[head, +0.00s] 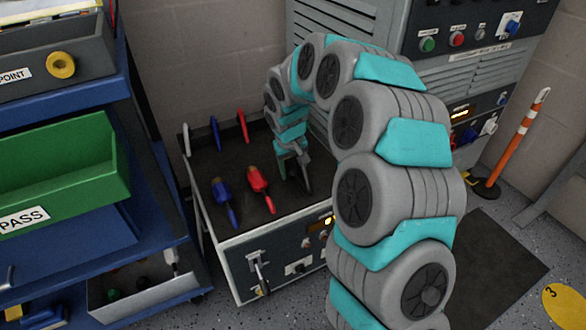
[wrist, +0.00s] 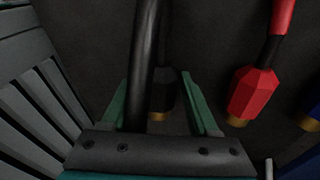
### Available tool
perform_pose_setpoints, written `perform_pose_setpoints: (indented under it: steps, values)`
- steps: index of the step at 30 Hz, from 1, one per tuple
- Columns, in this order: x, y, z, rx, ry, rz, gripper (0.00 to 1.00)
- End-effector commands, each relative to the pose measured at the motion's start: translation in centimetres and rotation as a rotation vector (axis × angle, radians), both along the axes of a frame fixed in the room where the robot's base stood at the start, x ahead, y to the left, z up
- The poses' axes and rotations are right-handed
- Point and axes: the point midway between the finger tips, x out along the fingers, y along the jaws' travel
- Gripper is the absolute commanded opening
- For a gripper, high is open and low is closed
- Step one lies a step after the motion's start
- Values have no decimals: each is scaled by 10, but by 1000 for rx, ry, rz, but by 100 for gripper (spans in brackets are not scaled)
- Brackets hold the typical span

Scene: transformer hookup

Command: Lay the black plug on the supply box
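The black plug (wrist: 163,95), with a brass-coloured tip, shows in the wrist view between my gripper's green fingers, partly hidden by a thick black cable. It appears to lie on the dark top of the supply box (head: 200,158). My gripper (head: 293,160) is low over the right part of that top. Its fingers (wrist: 160,105) stand apart, with gaps beside the plug; I see no clear grip. In the head view the black plug is hard to tell from the dark gripper parts and top.
A red plug (head: 260,185) and a blue plug (head: 223,195) lie left of my gripper on the box top. White, blue and red upright pieces stand along its back edge. A grey louvred cabinet (head: 385,100) stands close on the right; a blue shelf with a green bin (head: 60,165) is left.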

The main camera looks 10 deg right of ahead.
Motion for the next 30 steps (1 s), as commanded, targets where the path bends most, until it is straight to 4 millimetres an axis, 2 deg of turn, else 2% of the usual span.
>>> perform_pose_setpoints:
  steps: [1, 3, 19, 23, 30]
  values:
    - [-2, 1, -6, 1, 8, 0, 82]
    - [-2, 1, -6, 1, 9, 0, 90]
    - [-5, 3, -4, 3, 14, 1, 90]
    - [-6, 4, 10, 3, 11, 1, 90]
    - [-9, 6, 52, 4, -3, -1, 90]
